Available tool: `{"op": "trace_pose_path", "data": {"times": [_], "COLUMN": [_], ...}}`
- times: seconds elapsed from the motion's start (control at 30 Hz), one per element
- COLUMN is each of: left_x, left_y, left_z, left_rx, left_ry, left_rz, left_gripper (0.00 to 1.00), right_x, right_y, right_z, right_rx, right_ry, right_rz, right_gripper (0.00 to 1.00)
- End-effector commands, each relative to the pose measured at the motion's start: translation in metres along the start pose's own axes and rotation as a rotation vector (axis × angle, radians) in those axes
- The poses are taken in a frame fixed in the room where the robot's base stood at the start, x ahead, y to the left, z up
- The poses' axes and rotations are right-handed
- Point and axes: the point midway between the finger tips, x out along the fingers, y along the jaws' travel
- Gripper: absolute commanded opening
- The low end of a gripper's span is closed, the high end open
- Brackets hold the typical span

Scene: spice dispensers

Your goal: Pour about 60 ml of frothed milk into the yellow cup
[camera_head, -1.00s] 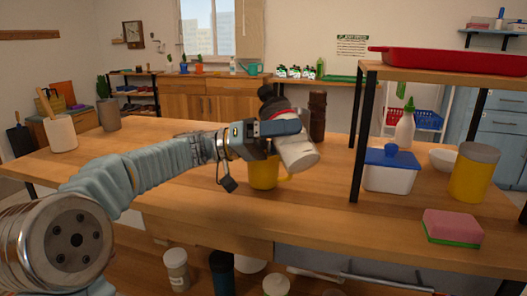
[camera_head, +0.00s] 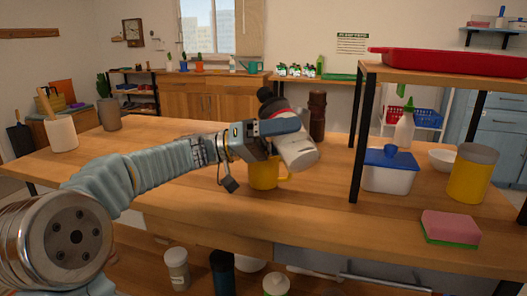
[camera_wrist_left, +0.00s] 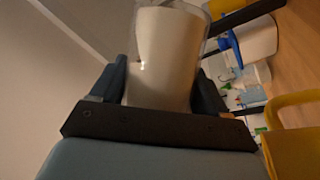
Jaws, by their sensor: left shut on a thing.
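The yellow cup (camera_head: 264,175) stands upright on the wooden table; its contents are hidden. My left gripper (camera_head: 276,134) is just above it, shut on a milk container (camera_head: 300,152). In the left wrist view, the clear-walled container (camera_wrist_left: 165,50) with white contents sits between the fingers (camera_wrist_left: 160,88), and part of the yellow cup (camera_wrist_left: 292,150) shows at the right. No milk stream is visible. My right gripper is out of view.
A dark brown cylinder (camera_head: 317,117) stands behind the container. A shelf with a red tray (camera_head: 450,61) rises at the right. Under and near it are a blue-lidded box (camera_head: 388,172), a yellow canister (camera_head: 471,174) and a pink sponge (camera_head: 450,226). The table left of the cup is mostly clear.

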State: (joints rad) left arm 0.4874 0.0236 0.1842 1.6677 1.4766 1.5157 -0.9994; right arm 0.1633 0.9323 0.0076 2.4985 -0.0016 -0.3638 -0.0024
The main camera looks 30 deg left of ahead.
Motion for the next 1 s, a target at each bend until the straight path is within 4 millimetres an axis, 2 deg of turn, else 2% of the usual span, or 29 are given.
{"op": "trace_pose_path", "data": {"times": [1.0], "left_x": [0.001], "left_y": [0.004], "left_z": [-0.0039], "left_rx": [-0.046], "left_ry": [0.035], "left_rz": [0.02], "left_gripper": [0.33], "right_x": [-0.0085], "right_y": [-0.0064], "right_z": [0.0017], "right_rx": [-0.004], "right_ry": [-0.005], "right_rz": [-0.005], "right_gripper": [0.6]}}
